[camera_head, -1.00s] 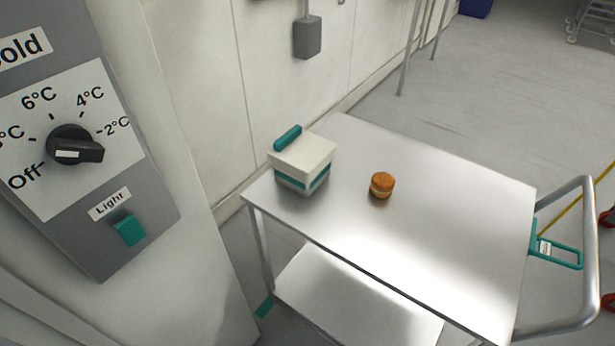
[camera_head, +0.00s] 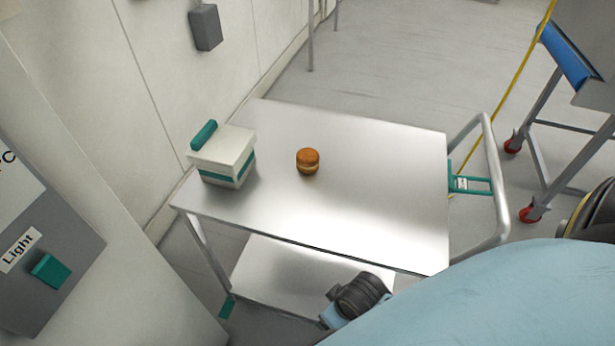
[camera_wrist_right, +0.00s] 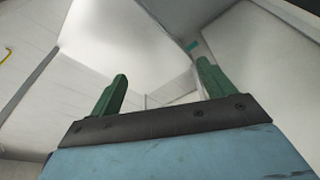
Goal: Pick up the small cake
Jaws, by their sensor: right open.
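The cake does not show in the wrist view. In the head view my blue arm comes in at the lower right, and its gripper is not visible there. My left gripper is not in view.
A grey panel with a teal light switch (camera_head: 50,270) stands at the left. The cart's push handle (camera_head: 490,180) is at its right end. A stand with red-wheeled castors (camera_head: 533,212) is at the right. The cart top around the cake is clear.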

